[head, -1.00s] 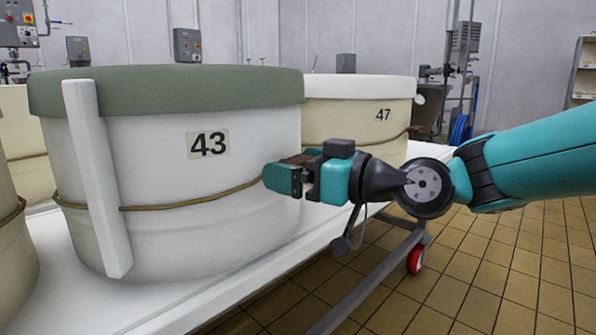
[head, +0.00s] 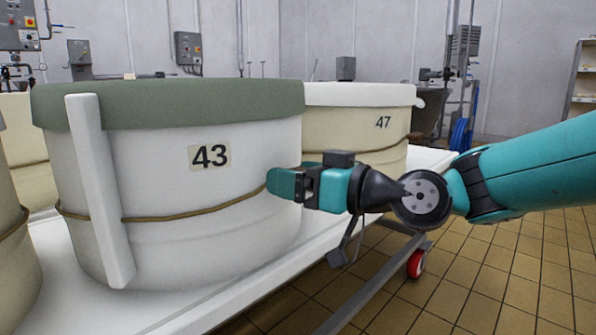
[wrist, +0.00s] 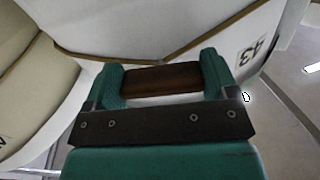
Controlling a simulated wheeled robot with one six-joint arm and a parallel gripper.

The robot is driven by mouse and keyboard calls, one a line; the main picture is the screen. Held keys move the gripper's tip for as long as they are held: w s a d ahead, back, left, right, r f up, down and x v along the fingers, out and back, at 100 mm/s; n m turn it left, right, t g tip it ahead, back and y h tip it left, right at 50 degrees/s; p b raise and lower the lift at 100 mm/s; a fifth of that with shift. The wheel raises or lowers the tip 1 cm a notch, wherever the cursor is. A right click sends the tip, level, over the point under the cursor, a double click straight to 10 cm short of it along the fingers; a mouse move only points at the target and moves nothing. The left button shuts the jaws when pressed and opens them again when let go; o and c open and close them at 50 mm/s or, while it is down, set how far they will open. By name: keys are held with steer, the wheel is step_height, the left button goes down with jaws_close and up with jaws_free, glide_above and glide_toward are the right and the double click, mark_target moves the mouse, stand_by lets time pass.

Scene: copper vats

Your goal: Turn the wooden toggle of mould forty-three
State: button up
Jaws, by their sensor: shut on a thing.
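Mould forty-three (head: 209,185) is a large white round mould with a green cover over its top and a "43" label (head: 209,156). A thin brown cord (head: 190,214) runs round its side. My gripper (head: 288,184) is at the mould's right side, at about the cord's height. In the wrist view the brown wooden toggle (wrist: 162,79) lies crosswise between the two teal fingers of my gripper (wrist: 162,82), with its ends against them. In the head view the gripper hides the toggle.
A white upright bar (head: 100,195) stands against the mould's front left. Mould 47 (head: 352,122) stands behind on the same white table (head: 175,300). Another mould (head: 15,235) is at the left edge. Tiled floor (head: 520,260) lies open at right.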

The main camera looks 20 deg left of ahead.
steer(key=m+p, duration=0.3)
steer(key=shift+r+m, duration=0.3)
steer(key=m+p, duration=0.4)
steer(key=p, duration=0.1)
steer(key=shift+s+m, duration=0.1)
steer(key=shift+m, duration=0.2)
steer(key=m+p, duration=0.5)
steer(key=p, duration=0.1)
steer(key=shift+r, duration=0.1)
steer(key=m+p, duration=0.3)
steer(key=shift+m, duration=0.4)
steer(key=o, duration=0.8)
steer(key=shift+f, duration=0.2)
